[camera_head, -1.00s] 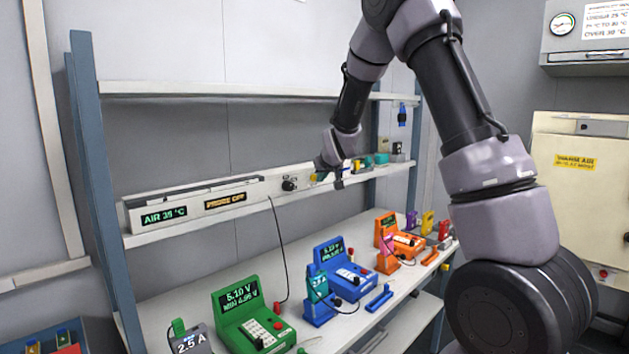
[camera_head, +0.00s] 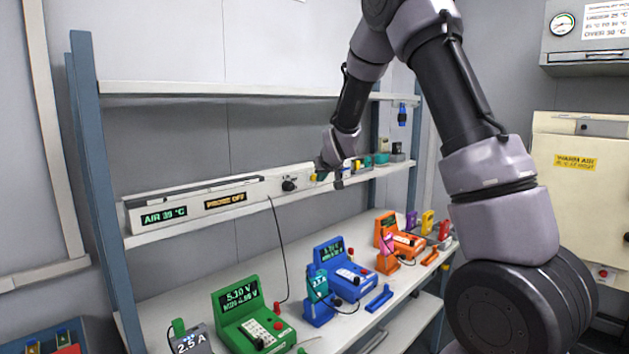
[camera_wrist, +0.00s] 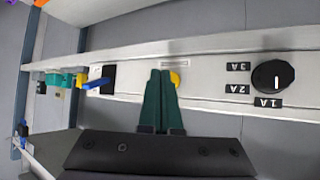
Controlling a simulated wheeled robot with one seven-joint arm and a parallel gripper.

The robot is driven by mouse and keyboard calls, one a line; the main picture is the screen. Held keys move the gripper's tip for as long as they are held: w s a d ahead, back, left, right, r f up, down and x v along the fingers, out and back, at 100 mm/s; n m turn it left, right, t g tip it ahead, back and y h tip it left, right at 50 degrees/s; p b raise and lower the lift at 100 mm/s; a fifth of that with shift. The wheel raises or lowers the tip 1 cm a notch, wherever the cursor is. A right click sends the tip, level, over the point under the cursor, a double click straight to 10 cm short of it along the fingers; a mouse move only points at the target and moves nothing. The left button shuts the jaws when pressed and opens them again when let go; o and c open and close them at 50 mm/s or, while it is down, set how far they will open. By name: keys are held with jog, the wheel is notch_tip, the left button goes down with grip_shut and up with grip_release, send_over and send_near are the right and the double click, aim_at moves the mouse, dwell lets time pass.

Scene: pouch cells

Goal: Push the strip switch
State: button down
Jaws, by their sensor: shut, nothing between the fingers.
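A long white strip panel (camera_head: 228,198) lies along the middle shelf, with displays reading AIR 39 °C and PROBE OFF. It carries a black knob (camera_head: 289,184), which in the wrist view (camera_wrist: 272,77) is beside labels 1A, 2A and 3A. A round yellow button (camera_wrist: 176,78) is on the panel, partly hidden by my fingers. Left of it is a black plate (camera_wrist: 108,79) with a blue lever (camera_wrist: 97,84). I cannot tell which part is called the strip switch. My gripper (camera_wrist: 160,73) is shut and empty, its green fingertips over the panel beside the yellow button; contact cannot be told.
The bench below holds a green meter (camera_head: 248,314), a blue meter (camera_head: 345,277) and an orange meter (camera_head: 405,243), with small coloured devices and cables. An upper shelf (camera_head: 230,90) runs above the panel. Small items (camera_head: 381,158) stand on the middle shelf's far right.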

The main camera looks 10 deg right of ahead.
dwell(0.4)
jog(key=shift+w+a, duration=0.25)
jog(key=shift+w, duration=0.1)
dwell(0.4)
jog(key=shift+s+d, duration=0.25)
jog(key=shift+s, duration=0.1)
dwell(0.3)
jog(key=s+d, duration=0.3)
jog(key=s, duration=0.2)
jog(key=shift+d, duration=0.25)
